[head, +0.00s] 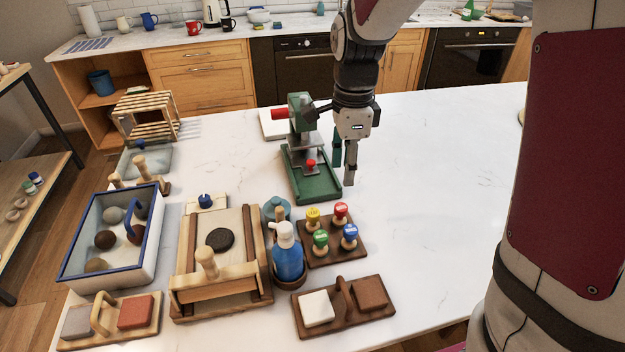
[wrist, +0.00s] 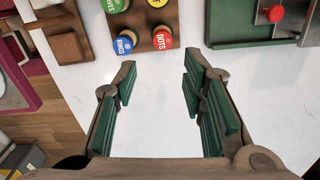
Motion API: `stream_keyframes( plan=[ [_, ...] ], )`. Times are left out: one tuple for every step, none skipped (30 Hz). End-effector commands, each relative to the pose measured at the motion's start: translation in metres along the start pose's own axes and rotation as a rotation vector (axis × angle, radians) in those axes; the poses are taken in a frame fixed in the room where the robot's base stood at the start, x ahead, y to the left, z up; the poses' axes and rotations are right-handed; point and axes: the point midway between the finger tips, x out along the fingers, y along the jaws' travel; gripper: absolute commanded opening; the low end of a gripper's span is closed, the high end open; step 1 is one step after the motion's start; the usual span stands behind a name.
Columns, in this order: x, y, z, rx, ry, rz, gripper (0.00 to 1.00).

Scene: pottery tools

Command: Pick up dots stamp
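The dots stamp has a red top labelled DOTS and stands upright in a dark wooden stamp holder (head: 333,255). In the head view the red dots stamp (head: 340,210) is at the holder's back right; in the wrist view it (wrist: 163,40) is just beyond the fingertips, roughly between them. My gripper (head: 343,172) is above the counter, behind the holder and beside the green press. In the wrist view my gripper (wrist: 160,75) is open and empty, with bare white counter between its green-padded fingers. The stamp's lower part is largely hidden in the wrist view.
Blue (head: 350,232), green (head: 320,240) and yellow (head: 313,215) stamps share the holder. A green press (head: 318,188) stands close to my gripper. The counter to the right is clear.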

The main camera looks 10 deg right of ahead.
Motion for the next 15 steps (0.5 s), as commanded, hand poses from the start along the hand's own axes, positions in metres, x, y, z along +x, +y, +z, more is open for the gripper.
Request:
stream_keyframes(
  plan=[
    [0.004,-0.002,0.0,0.016,0.003,0.005,0.38],
    [0.007,-0.003,0.0,0.023,0.004,0.007,0.38],
    [0.01,-0.003,0.0,0.028,0.005,0.008,0.38],
    [0.014,-0.002,0.0,0.029,0.005,0.01,0.38],
    [0.018,-0.002,0.0,0.03,0.005,0.011,0.38],
    [0.024,-0.002,0.0,0.03,0.006,0.011,0.38],
    [0.03,-0.001,-0.001,0.029,0.006,0.012,0.38],
    [0.036,-0.001,-0.001,0.029,0.006,0.012,0.38],
    [0.044,-0.001,-0.001,0.028,0.006,0.012,0.38],
    [0.05,-0.002,-0.001,0.028,0.006,0.012,0.38],
    [0.056,-0.001,-0.001,0.028,0.006,0.012,0.38],
    [0.063,-0.001,-0.001,0.028,0.005,0.012,0.38],
    [0.067,-0.001,-0.001,0.027,0.005,0.01,0.38],
    [0.072,-0.002,0.0,0.027,0.005,0.01,0.38],
    [0.077,-0.002,-0.001,0.027,0.005,0.01,0.38]
  ],
)
